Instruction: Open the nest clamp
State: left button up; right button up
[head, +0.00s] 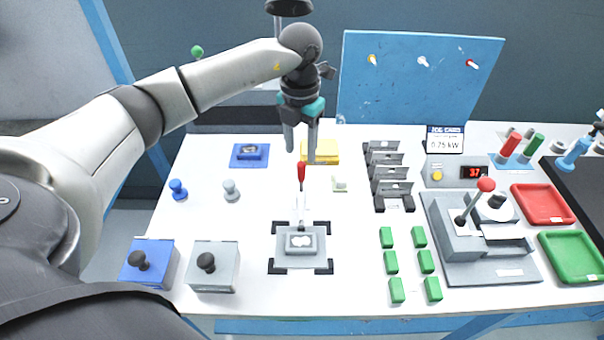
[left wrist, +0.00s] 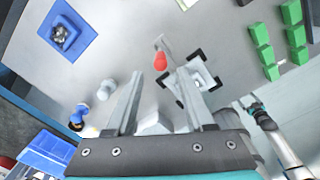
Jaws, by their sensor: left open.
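The nest clamp is on a grey nest (head: 300,243) at the front middle of the bench, with black corner brackets around it. Its red-tipped lever (head: 301,174) stands up behind the nest. My left gripper (head: 301,155) is open and empty, pointing down just above the red tip. In the left wrist view, the red tip (left wrist: 160,61) shows just beyond the spread fingers (left wrist: 163,75), with the nest (left wrist: 197,82) behind it. I cannot tell whether a finger touches it. A white arm with a teal band (left wrist: 258,109) shows at the right there, too small to read its jaws.
Green blocks (head: 391,262) and a grey fixture with a red-knobbed lever (head: 478,265) stand to the right. Dark slotted racks (head: 388,175) and a yellow block (head: 320,151) lie behind. Blue (head: 150,262) and grey (head: 213,268) knobbed boxes are at front left.

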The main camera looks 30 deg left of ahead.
aim_at(301, 174)
pick_arm(q)
notch_tip(301, 174, down, 8)
jog(key=shift+r+b, duration=0.1)
jog(key=shift+b, duration=0.3)
jog(key=shift+f, duration=0.5)
jog(key=shift+w, duration=0.1)
pick_arm(e)
jog(key=shift+w+a+f, duration=0.1)
jog(key=shift+w+f, duration=0.15)
jog(key=shift+w, duration=0.3)
jog(key=shift+w+f, duration=0.25)
jog(key=shift+w, duration=0.3)
jog(key=shift+s, duration=0.1)
pick_arm(q)
jog(key=shift+c, duration=0.5)
grip_shut()
pick_arm(e)
jog(key=shift+s, duration=0.15)
